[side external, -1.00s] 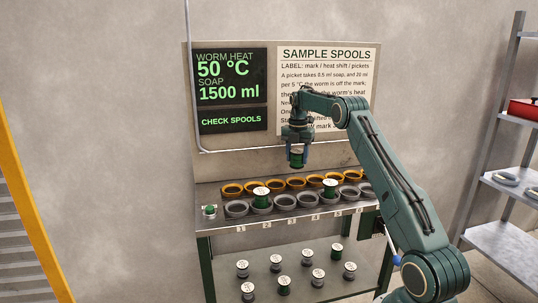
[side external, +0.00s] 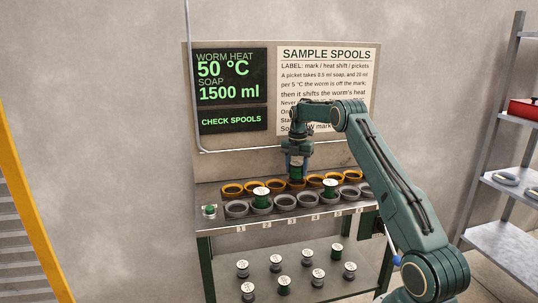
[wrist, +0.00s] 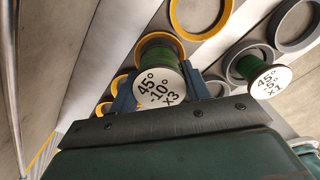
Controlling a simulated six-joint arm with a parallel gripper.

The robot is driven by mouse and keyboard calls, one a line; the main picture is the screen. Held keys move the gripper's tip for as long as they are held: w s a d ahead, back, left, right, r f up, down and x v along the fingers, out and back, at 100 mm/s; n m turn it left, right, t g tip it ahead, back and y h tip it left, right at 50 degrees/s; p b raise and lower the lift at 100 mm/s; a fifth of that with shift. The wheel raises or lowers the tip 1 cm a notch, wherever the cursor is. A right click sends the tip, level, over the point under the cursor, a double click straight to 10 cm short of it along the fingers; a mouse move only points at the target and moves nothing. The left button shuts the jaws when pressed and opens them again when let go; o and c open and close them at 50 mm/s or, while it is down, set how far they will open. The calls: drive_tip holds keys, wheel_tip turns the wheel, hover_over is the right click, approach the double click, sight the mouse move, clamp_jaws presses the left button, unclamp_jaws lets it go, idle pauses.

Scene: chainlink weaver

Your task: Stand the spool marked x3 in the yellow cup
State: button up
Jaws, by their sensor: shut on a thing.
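The spool (side external: 297,172) hangs upright at the middle of the back row of yellow cups. A yellow cup (wrist: 157,36) shows as a rim just behind and below it in the wrist view. In the side view the spool's lower end meets this cup (side external: 296,185); I cannot tell whether it is inside or just above.
A row of grey cups (side external: 285,201) runs in front of the yellow row. Two green spools stand in grey cups, one left (side external: 261,192) and one right (side external: 330,184). Several spools stand on the lower shelf (side external: 310,285). The signboard wall (side external: 240,165) rises behind.

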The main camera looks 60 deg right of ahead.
drive_tip(key=shift+f, duration=0.45)
drive_tip(key=shift+f, duration=0.3)
drive_tip(key=shift+f, duration=0.5)
idle(0.5)
drive_tip(key=o, duration=1.2)
drive_tip(key=shift+r, duration=4)
